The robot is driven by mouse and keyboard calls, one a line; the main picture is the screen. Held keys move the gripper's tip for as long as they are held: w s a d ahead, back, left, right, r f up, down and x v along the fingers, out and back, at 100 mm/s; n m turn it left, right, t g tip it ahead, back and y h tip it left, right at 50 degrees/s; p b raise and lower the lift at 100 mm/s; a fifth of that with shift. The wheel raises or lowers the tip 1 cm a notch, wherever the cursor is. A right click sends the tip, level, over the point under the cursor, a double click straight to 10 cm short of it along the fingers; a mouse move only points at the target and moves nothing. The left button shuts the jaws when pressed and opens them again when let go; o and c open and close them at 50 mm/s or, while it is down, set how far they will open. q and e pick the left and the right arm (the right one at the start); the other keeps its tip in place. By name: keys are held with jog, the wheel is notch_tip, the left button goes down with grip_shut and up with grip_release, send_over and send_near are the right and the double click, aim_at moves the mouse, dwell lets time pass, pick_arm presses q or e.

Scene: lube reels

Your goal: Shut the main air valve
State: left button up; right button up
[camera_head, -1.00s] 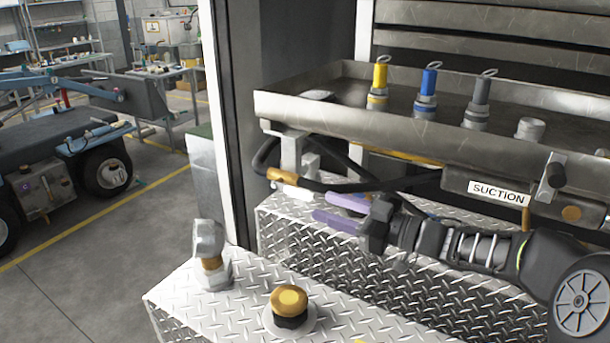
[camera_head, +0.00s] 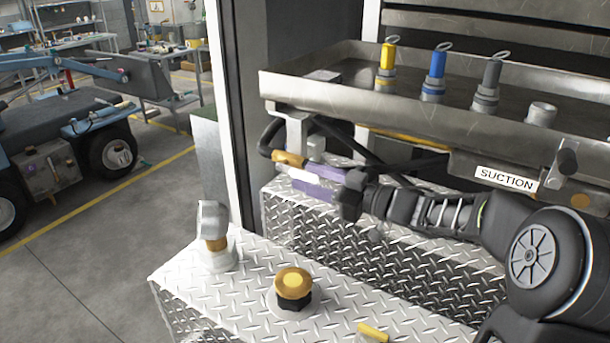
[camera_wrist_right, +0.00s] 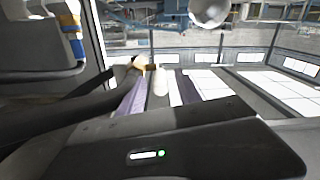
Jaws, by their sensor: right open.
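A short lever with an orange collar (camera_head: 289,158) and a white end (camera_head: 303,176) sits beside a black hose under the left end of the metal tray. It looks like the air valve's handle, but no label on it is readable. My right gripper (camera_head: 308,178) reaches it from the right with purple fingers. In the right wrist view the fingers are apart, and the white end (camera_wrist_right: 161,82) shows between them, with the orange collar (camera_wrist_right: 139,62) just beyond. Whether a finger touches it, I cannot tell. My left gripper is not in view.
The metal tray (camera_head: 330,100) above holds yellow (camera_head: 387,64), blue (camera_head: 435,75) and grey (camera_head: 488,84) nozzles. A SUCTION label (camera_head: 506,178) is below it. A yellow-topped knob (camera_head: 293,284) and a metal fitting (camera_head: 213,236) stand on the tread-plate box in front. A dark post (camera_head: 240,110) is left.

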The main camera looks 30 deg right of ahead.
jog(key=shift+x, duration=0.85)
jog(key=shift+c, duration=0.5)
grip_shut()
dwell(0.3)
